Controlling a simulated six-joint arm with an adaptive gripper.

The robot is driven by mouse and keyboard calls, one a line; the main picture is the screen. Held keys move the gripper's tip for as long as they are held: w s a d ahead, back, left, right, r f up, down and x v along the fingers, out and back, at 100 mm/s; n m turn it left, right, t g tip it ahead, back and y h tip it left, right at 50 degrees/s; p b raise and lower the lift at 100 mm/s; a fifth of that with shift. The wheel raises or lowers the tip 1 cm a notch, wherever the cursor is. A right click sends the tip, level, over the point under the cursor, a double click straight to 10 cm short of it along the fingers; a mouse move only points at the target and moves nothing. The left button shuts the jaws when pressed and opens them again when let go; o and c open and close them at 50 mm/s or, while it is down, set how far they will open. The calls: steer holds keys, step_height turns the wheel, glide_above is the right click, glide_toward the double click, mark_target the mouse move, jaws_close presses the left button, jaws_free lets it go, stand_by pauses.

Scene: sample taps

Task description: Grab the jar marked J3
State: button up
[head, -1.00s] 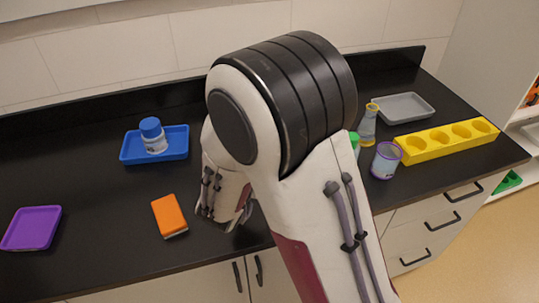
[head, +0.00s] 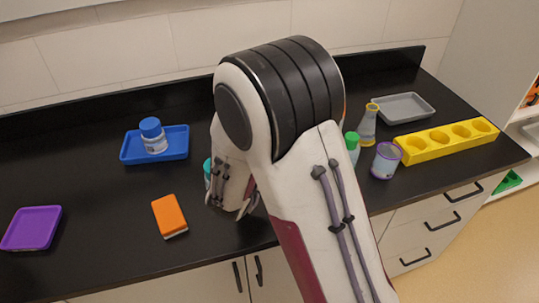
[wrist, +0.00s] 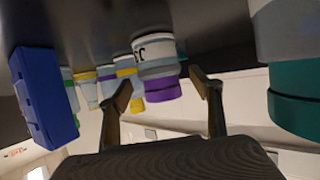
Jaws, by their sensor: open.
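In the wrist view, which is upside down, a jar with a white label and purple lid (wrist: 158,72) stands ahead of my gripper. Its label seems to read J3. I cannot make this jar out in the head view, where my arm hides part of the counter. My gripper (head: 233,206) is open and low over the counter near its front edge. In the wrist view its two fingers lie to either side of the jar in the picture, with nothing held. A jar with a teal lid (wrist: 295,97) is close at the right; its teal part (head: 207,171) shows behind my gripper.
An orange sponge (head: 169,215) lies left of my gripper. A blue tray (head: 178,143) holds a blue-capped jar (head: 152,134). A purple tray (head: 32,228) is far left. A green-capped bottle (head: 352,148), purple-rimmed beaker (head: 385,162), flask (head: 368,127), grey tray (head: 404,106) and yellow rack (head: 430,147) stand right.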

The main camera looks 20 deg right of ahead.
steer(key=shift+x, duration=1.8)
steer(key=shift+c, duration=0.3)
steer(key=c, duration=1.2)
